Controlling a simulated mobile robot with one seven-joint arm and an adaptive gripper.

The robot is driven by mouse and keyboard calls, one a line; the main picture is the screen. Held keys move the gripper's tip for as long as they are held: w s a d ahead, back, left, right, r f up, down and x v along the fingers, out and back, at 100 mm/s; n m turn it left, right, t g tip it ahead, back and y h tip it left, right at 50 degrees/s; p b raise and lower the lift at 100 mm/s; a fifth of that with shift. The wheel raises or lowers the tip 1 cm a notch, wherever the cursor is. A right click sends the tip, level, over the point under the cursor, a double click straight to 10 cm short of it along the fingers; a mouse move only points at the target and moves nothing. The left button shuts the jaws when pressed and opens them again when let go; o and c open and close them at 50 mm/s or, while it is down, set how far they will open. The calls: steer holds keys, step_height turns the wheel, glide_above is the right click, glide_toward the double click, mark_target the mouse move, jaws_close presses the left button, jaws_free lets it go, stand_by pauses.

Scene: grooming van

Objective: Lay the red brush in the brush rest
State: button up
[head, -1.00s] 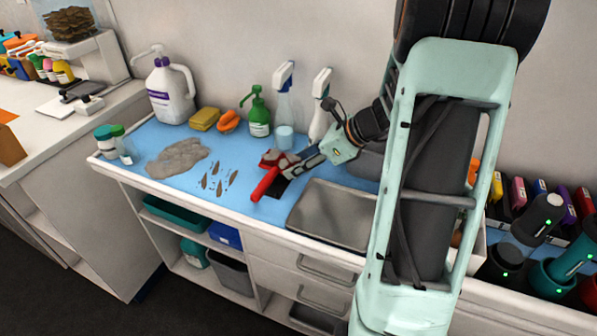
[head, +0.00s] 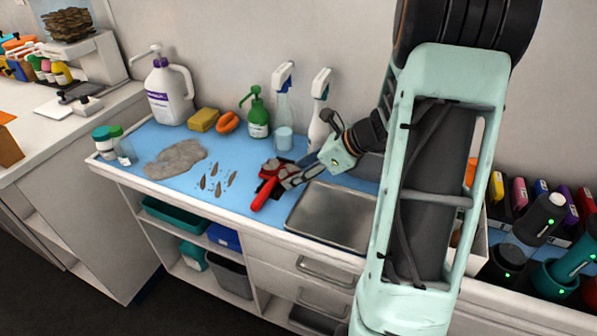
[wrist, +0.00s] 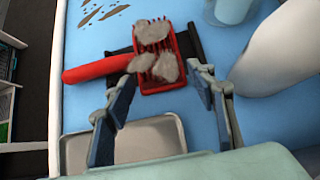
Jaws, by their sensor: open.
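The red brush (head: 264,194) lies on a flat black piece, apparently the brush rest (wrist: 194,43), on the blue counter mat. In the wrist view the brush head (wrist: 181,72) points right, bristles up with grey fur clumps on them, and the red handle (wrist: 95,69) reaches left. The black piece shows on both sides of the head; much of it is hidden under the brush. My gripper (wrist: 164,80) is open, with its fingers on either side of the brush head, close to it. In the head view my gripper (head: 284,174) partly hides the head.
A metal tray (head: 330,218) lies just right of the brush. Spray bottles (head: 284,110) and a green pump bottle (head: 258,115) stand behind. Loose fur (head: 175,160) and small dark clumps lie left. The mat's front edge is close to the handle.

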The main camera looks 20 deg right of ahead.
steer(key=p+v, duration=0.2)
steer(key=v, duration=1)
